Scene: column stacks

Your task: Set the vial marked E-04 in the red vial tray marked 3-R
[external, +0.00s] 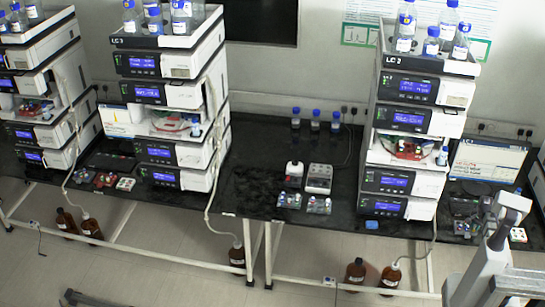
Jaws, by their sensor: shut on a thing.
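A red tray (404,150) sits in the open bay of the right instrument stack. Another red tray (170,124) is in the open bay of the middle stack, and a small red tray (104,180) lies on the bench at left. The tray marks are too small to read, so I cannot tell which is 3-R. I cannot pick out the vial marked E-04. My arm rises at the lower right in front of the bench. My gripper cannot be made out.
Small vial racks (289,201) and (319,206) lie on the bench before a grey device (319,178) and a white bottle (294,169). Blue-capped bottles (315,120) stand behind. A monitor (488,160) is right of the right stack. Brown bottles (355,272) stand on the floor.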

